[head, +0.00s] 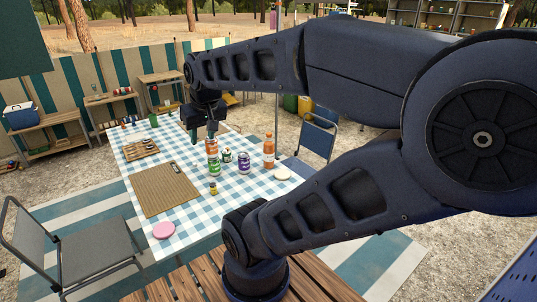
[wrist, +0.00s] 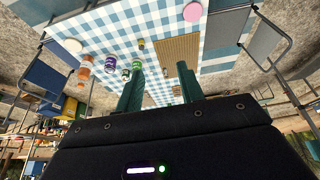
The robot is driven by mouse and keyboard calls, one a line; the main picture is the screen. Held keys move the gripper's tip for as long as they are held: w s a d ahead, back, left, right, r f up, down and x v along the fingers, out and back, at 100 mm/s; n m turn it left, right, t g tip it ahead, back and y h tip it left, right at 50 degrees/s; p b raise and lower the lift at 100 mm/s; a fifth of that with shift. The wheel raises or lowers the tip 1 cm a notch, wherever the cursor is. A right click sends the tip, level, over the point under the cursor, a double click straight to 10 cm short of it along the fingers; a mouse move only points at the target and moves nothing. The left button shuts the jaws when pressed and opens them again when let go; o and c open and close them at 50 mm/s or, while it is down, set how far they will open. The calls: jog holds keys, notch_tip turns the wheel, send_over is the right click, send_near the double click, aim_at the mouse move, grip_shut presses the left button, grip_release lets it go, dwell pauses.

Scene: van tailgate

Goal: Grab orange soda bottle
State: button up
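The orange soda bottle (head: 269,153) stands upright on the checkered table (head: 190,215), toward its right edge in the head view. It also shows in the wrist view (wrist: 84,70), at the left beside several cans. My gripper (head: 203,134) hangs above the table, to the left of the bottle in the head view and clearly apart from it. Its two green fingers stand wide apart in the wrist view (wrist: 160,80), with nothing between them.
A purple can (head: 243,163), a green can (head: 214,167) and a small dark green can (head: 227,156) stand left of the bottle. A pale round plate (head: 282,173) lies close in front of it. A woven mat (head: 163,191) and pink plate (head: 164,230) lie nearer. A blue chair (head: 316,139) stands right.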

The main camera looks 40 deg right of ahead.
jog(key=shift+o, duration=1.4)
